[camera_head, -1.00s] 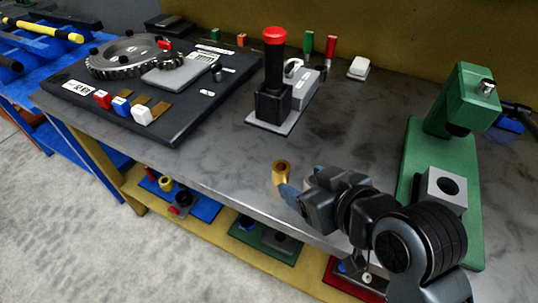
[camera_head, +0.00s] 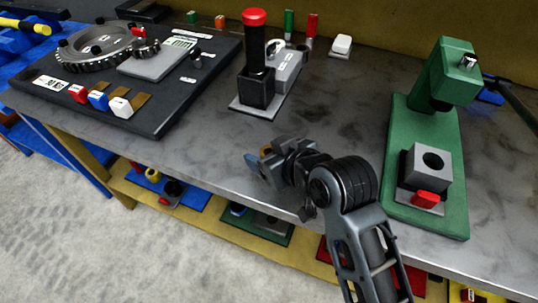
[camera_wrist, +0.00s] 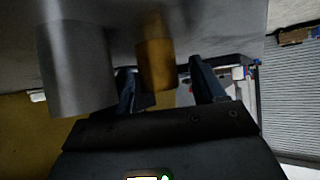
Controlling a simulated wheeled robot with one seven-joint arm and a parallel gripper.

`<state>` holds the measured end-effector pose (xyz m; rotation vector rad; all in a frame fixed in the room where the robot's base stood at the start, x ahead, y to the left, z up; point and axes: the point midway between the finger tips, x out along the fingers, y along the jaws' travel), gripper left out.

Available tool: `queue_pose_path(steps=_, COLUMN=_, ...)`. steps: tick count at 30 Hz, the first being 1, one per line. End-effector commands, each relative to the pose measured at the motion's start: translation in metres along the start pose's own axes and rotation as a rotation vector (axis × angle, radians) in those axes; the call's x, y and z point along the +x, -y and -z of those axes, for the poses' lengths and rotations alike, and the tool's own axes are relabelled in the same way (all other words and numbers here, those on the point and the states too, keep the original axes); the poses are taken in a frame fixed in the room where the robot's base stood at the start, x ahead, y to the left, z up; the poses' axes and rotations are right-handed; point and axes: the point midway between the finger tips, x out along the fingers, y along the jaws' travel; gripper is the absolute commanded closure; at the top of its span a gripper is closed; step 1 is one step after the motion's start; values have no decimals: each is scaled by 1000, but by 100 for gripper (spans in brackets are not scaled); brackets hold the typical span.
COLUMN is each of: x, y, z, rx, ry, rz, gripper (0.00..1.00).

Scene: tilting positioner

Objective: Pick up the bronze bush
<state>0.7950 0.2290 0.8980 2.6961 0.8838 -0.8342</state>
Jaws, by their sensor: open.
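The bronze bush (camera_head: 265,150) stands on the grey bench near its front edge, mostly hidden behind my gripper in the head view. In the wrist view the bush (camera_wrist: 156,62) is a blurred golden cylinder between my two dark fingers. My gripper (camera_head: 258,157) is open, with a finger to either side of the bush in the wrist view (camera_wrist: 163,80). A gap shows between the bush and the right finger. The left finger looks close to the bush; I cannot tell whether they touch.
A blurred grey cylinder (camera_wrist: 75,70) is left in the wrist view. A green press (camera_head: 397,160) with a grey bored block (camera_head: 428,165) stands right. A red-topped black post (camera_head: 256,65) stands behind, and a dark gear board (camera_head: 165,115) lies left. Bare bench lies between.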

Motion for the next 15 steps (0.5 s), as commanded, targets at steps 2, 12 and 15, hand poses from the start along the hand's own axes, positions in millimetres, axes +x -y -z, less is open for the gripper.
queue_pose_path(steps=2, x=0, y=0, z=0, rx=0, ry=0, rz=0, gripper=31)
queue_pose_path(steps=12, x=0, y=0, z=0, rx=0, ry=0, rz=0, gripper=56)
queue_pose_path(steps=15, x=0, y=0, z=0, rx=0, ry=0, rz=0, gripper=65)
